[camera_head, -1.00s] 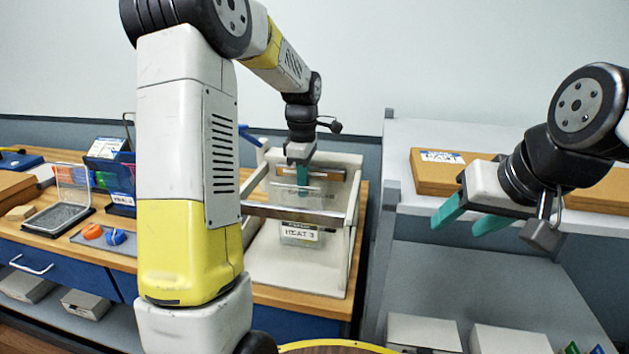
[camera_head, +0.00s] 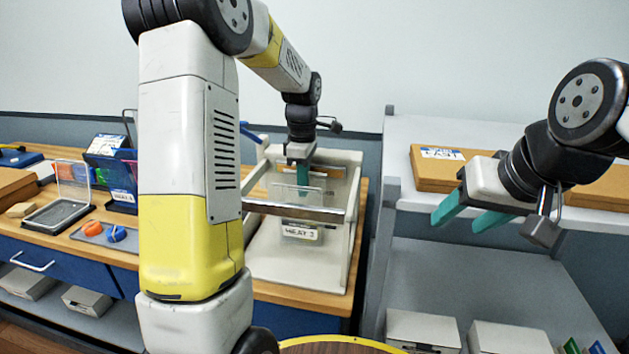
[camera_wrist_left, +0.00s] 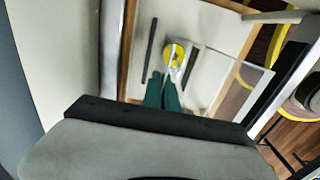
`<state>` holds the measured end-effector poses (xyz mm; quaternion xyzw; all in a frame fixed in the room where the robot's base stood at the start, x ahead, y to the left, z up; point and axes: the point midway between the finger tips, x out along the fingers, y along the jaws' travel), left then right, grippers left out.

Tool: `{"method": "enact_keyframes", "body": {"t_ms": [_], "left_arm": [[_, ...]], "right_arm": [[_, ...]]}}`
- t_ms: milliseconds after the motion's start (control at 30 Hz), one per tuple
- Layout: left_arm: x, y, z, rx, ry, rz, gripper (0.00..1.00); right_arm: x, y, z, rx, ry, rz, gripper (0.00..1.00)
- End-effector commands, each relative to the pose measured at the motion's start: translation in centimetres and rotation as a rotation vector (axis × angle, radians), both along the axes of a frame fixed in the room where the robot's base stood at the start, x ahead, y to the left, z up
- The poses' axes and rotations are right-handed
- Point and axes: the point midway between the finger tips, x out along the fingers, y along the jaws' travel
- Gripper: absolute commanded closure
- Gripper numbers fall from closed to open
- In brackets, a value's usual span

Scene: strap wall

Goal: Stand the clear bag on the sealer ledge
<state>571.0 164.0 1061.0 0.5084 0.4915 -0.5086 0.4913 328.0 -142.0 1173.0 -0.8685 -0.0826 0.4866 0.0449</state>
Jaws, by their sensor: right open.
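The heat sealer (camera_head: 352,215) is a pale frame with a metal bar across its front and a "HEAT 3" label (camera_head: 300,232). My left gripper (camera_head: 303,188) points down inside the frame, behind the bar. Its green fingers (camera_wrist_left: 163,92) are close together in the left wrist view. The clear bag (camera_head: 312,197) is a faint see-through sheet at these fingertips; it also shows as a clear panel in the left wrist view (camera_wrist_left: 232,78). Its lower edge and any contact with the ledge are hard to see. My right gripper (camera_head: 462,215) is open and empty, at the right.
A cardboard box (camera_head: 432,168) lies on the white shelf at right. The sealer's side posts stand close around my left gripper.

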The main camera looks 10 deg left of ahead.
Motion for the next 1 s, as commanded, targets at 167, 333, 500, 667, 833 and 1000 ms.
{"method": "enact_keyframes", "body": {"t_ms": [167,333,500,667,833,1000], "left_arm": [[0.0,0.0,-0.2,0.000,0.000,0.000,1.00],[0.0,0.0,-0.3,0.000,-0.001,0.000,0.86],[0.0,0.0,-0.3,0.000,-0.001,0.000,0.72],[0.0,0.0,-0.3,0.000,0.000,0.000,0.72],[0.0,0.0,0.4,0.000,-0.001,0.000,0.72],[0.1,0.0,1.8,0.000,-0.002,0.000,0.72]], "right_arm": [[0.0,0.0,0.0,0.000,0.000,0.000,0.46],[0.0,0.0,0.0,0.000,0.000,0.000,0.46],[0.0,0.0,0.0,0.000,0.000,0.000,0.46],[0.0,0.0,0.0,0.000,0.000,0.000,0.46],[0.0,0.0,0.0,0.000,0.000,0.000,0.46],[0.0,0.0,0.0,0.000,0.000,0.000,0.46]]}}
